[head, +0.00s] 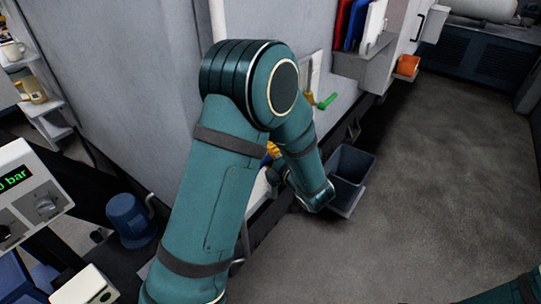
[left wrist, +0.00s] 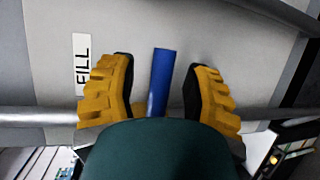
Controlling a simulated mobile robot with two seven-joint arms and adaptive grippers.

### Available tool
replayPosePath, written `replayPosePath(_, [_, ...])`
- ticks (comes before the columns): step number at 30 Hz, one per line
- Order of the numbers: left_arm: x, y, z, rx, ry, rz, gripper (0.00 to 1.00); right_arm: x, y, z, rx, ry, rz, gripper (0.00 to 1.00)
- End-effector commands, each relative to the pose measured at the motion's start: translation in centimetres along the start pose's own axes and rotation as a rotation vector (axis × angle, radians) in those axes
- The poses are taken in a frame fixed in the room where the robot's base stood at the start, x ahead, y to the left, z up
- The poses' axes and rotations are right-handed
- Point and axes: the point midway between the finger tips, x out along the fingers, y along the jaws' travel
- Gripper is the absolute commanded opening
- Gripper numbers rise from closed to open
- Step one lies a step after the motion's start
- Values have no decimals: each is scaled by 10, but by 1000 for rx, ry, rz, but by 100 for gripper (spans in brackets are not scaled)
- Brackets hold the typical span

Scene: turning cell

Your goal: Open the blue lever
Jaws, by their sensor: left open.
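The blue lever (left wrist: 160,82) stands upright in the middle of the left wrist view, in front of a grey panel. My left gripper (left wrist: 160,68) is open, with one yellow, black-padded finger on each side of the lever. A gap shows between the lever and each finger. The lever's lower end is hidden behind the teal wrist part. In the head view my left arm covers most of this spot; only a bit of the yellow gripper (head: 272,150) shows beside the machine wall. My right gripper is not in view.
In the head view, a green handle (head: 327,101) sits farther along the wall. A dark bin (head: 350,165) stands below it. Floor at right is clear.

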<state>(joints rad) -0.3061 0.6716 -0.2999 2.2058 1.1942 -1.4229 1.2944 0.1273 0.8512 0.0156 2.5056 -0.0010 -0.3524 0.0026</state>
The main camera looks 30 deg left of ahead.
Motion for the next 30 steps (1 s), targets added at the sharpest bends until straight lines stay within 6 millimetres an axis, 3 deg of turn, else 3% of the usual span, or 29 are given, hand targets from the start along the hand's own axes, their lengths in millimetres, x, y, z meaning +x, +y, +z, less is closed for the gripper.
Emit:
replayPosePath(7, [0, 0, 0, 1, 0, 0, 49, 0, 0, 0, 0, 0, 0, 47])
replayPosePath(8, [0, 0, 0, 1, 0, 0, 45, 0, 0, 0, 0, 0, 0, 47])
replayPosePath(12, [0, 0, 0, 1, 0, 0, 0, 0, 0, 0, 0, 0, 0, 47])
replayPosePath(23, [0, -2, 0, 23, 4, -9, 0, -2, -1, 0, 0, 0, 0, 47])
replayPosePath(30, [2, -10, -1, 129, 27, -54, 0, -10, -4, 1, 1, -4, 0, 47])
